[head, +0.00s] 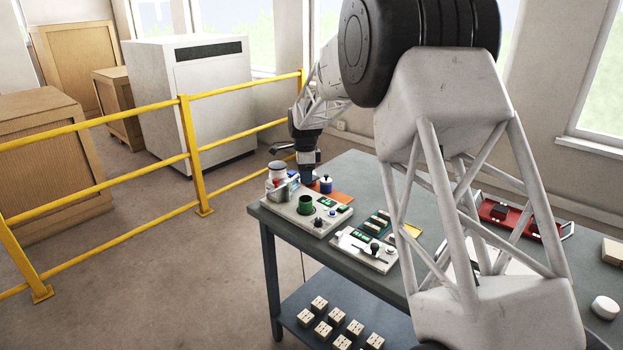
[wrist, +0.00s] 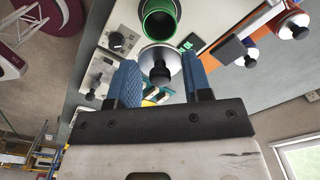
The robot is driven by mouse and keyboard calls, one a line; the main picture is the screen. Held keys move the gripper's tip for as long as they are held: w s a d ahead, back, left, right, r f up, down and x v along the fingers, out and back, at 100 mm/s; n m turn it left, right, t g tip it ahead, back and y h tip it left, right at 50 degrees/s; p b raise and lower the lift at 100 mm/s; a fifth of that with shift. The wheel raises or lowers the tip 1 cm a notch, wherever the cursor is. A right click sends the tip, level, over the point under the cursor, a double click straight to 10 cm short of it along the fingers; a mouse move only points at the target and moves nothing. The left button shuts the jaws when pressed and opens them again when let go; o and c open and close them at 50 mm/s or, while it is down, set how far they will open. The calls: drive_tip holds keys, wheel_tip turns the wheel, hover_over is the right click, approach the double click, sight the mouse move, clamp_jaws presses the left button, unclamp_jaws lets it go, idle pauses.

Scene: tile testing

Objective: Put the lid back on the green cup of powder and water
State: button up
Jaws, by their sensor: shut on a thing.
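The green cup (head: 305,204) stands upright and open-topped on a pale device with a knob. It also shows at the top of the wrist view (wrist: 160,20), its inside dark green; I cannot make out the contents. My gripper (head: 308,176) is above and behind the cup in the head view. In the wrist view, its blue fingers (wrist: 161,84) are shut on a silvery round lid (wrist: 172,62) with a black knob. The lid's edge sits close to the cup's rim in that picture; I cannot tell whether they touch. The lid is not clear in the head view.
A second device (head: 362,250) lies to the right on the grey table (head: 283,232). A yellow railing (head: 190,150) is beyond the table.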

drive_tip(key=shift+f, duration=0.1)
idle(0.3)
drive_tip(key=shift+f, duration=3.1)
drive_tip(key=shift+f, duration=0.15)
idle(0.7)
drive_tip(key=o, duration=1.4)
drive_tip(key=shift+o, duration=0.2)
drive_tip(key=shift+r, duration=0.2)
drive_tip(key=shift+r, duration=3.3)
